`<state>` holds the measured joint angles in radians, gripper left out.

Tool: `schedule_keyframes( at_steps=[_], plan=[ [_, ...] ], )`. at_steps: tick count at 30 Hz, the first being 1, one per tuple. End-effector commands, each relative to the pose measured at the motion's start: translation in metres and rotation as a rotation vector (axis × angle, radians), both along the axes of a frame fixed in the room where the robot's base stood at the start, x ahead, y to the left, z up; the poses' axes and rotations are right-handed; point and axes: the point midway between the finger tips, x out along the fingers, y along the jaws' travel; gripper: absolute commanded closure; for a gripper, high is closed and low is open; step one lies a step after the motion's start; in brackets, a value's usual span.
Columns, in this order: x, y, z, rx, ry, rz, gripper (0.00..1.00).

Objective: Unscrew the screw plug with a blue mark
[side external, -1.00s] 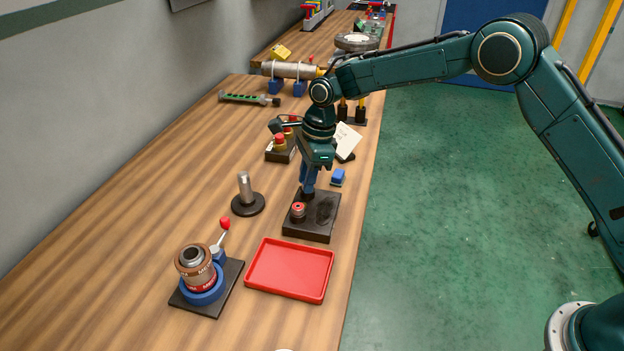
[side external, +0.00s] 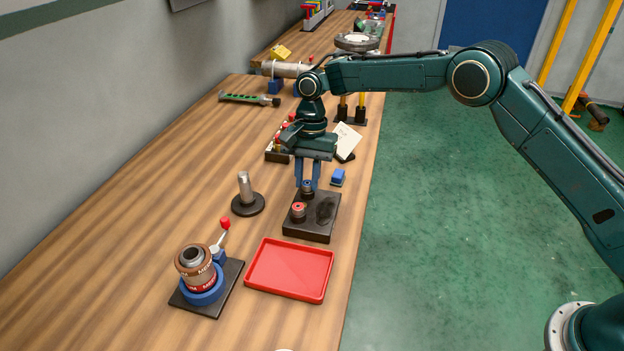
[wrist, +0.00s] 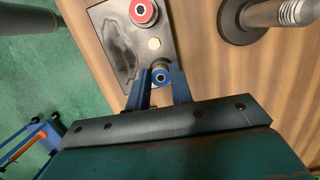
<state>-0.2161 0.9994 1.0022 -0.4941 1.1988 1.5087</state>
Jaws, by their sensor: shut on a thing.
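The screw plug with a blue mark (wrist: 161,74) shows in the wrist view as a blue ring with a dark socket, on the dark plate (wrist: 105,35). It also shows in the side view (side external: 307,187) at the plate's far end. My gripper (side external: 307,184) points down over it. In the wrist view my blue fingers (wrist: 161,80) are on both sides of the plug and shut on it. The plug sits upright at the plate, and whether it is lifted cannot be told. A screw plug with a red mark (side external: 298,210) stands nearer the camera on the same plate.
A red tray (side external: 290,270) lies empty in front of the plate. A vise holding a brown pipe fitting (side external: 197,266) stands at the front left. A metal post on a round black base (side external: 246,195) stands left of the plate.

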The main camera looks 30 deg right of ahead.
Motion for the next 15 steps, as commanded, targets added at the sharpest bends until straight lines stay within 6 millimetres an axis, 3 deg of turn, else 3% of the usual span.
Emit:
schedule_keyframes(
  at_steps=[7, 15],
  plan=[
    [0.0005, 0.0000, 0.0001, -0.001, -0.001, 0.212, 1.00],
    [0.0002, 0.0000, 0.0001, 0.000, 0.000, 0.256, 1.00]
  ],
)
